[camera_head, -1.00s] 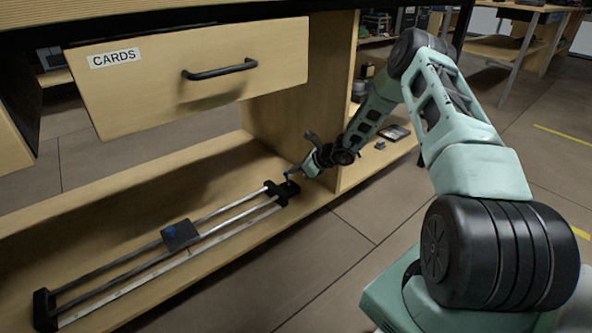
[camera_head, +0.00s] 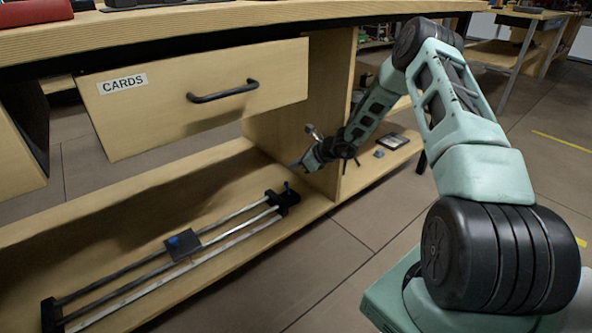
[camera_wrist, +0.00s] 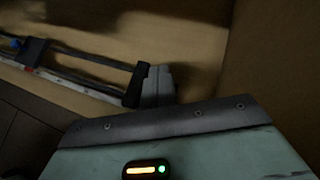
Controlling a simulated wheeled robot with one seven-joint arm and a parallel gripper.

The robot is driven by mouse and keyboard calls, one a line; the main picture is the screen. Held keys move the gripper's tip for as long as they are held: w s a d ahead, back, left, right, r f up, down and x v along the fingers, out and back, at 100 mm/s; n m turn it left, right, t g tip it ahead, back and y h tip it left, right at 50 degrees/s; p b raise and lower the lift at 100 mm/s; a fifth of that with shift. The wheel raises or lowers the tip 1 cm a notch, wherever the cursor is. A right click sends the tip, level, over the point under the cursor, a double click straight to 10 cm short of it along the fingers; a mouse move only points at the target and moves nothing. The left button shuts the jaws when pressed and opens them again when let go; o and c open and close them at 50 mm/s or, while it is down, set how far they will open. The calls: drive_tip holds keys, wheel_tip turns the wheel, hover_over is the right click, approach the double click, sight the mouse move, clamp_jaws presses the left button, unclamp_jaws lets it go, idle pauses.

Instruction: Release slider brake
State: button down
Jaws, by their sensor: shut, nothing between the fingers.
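The slider has two metal rails (camera_head: 137,271) between dark end blocks and lies on the low wooden shelf. In the wrist view, my gripper (camera_wrist: 152,86) shows near the slider's rails (camera_wrist: 93,58), with a blue part (camera_wrist: 15,43) at the left edge.
A drawer labelled CARDS (camera_head: 196,98) hangs above the shelf (camera_head: 175,165), partly open. An upright wooden panel (camera_head: 320,110) stands close behind my gripper. Small flat items (camera_head: 391,140) lie on the shelf right of the panel. The floor in front is clear.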

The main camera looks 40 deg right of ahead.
wheel_tip(320, 180, up, 5)
drive_tip(key=shift+r+p, duration=0.1)
drive_tip(key=shift+p, duration=0.7)
drive_tip(key=shift+s, duration=0.1)
